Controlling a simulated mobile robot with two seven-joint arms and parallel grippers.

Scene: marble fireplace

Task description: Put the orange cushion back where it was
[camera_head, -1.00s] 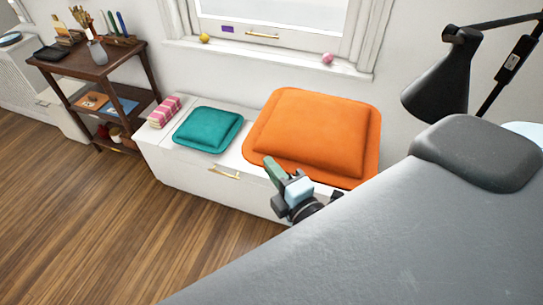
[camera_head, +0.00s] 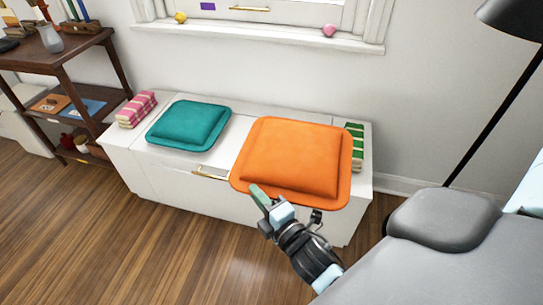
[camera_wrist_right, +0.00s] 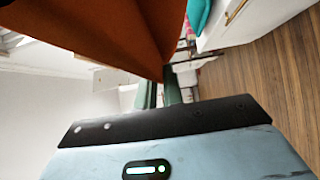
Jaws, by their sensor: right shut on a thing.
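The orange cushion (camera_head: 293,160) is over the right part of the white bench (camera_head: 150,170), its near edge reaching past the bench front. It looks raised, but I cannot tell whether any part touches the bench. My right gripper (camera_head: 262,194) is shut on its near edge. In the right wrist view the cushion (camera_wrist_right: 100,28) fills the upper left, beside the green fingers of the gripper (camera_wrist_right: 160,90). The exact grip is partly hidden. My left gripper is not in view.
A teal cushion (camera_head: 189,123) and a pink striped stack (camera_head: 137,108) lie on the bench to the left. A green striped stack (camera_head: 355,148) is at its right end, partly behind the orange cushion. A dark shelf (camera_head: 72,62) stands left; a black lamp (camera_head: 510,20) stands right.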

